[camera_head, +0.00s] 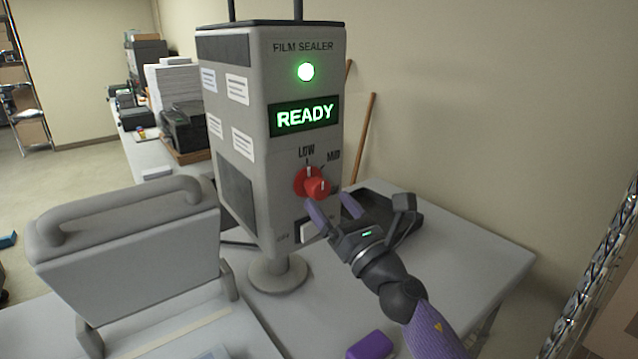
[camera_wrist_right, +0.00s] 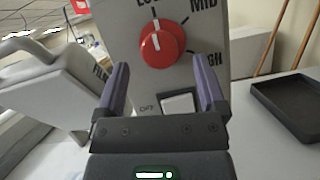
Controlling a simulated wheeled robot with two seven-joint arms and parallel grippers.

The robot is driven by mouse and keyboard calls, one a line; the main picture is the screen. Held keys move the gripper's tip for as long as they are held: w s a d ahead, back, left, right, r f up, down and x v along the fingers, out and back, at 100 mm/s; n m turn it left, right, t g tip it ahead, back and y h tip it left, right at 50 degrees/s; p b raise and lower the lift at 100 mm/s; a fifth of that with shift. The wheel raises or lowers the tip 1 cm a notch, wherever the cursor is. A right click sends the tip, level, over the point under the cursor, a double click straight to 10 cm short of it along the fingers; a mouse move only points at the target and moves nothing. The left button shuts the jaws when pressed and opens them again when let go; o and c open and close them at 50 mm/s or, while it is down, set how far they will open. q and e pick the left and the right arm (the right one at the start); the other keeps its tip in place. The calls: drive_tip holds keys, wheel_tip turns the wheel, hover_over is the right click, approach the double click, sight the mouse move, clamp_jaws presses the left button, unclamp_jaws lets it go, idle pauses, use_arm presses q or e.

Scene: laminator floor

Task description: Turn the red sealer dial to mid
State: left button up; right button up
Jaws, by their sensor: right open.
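The grey film sealer (camera_head: 222,115) stands on a round foot, with a lit green lamp and a green READY display. Its red dial (camera_head: 312,183) is on the front face, below the display, among LOW, MID and HIGH marks. In the right wrist view the red dial (camera_wrist_right: 160,45) has a white pointer line that points up, toward LOW. My right gripper (camera_head: 328,203) is open and empty, just in front of and below the dial. Its two purple fingers (camera_wrist_right: 161,72) are spread to either side below the dial, apart from it. My left gripper is not in view.
A white rocker switch (camera_wrist_right: 181,103) sits under the dial, between the fingers in the wrist view. A grey machine with a handle (camera_head: 130,250) stands at left. A dark tray (camera_wrist_right: 285,105) lies right of the sealer. A metal rack (camera_head: 595,285) is at far right.

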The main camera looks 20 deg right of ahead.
sight(323, 194)
drive_tip(key=x, duration=0.4)
drive_tip(key=shift+w, duration=0.1)
drive_tip(key=shift+c, duration=0.3)
clamp_jaws()
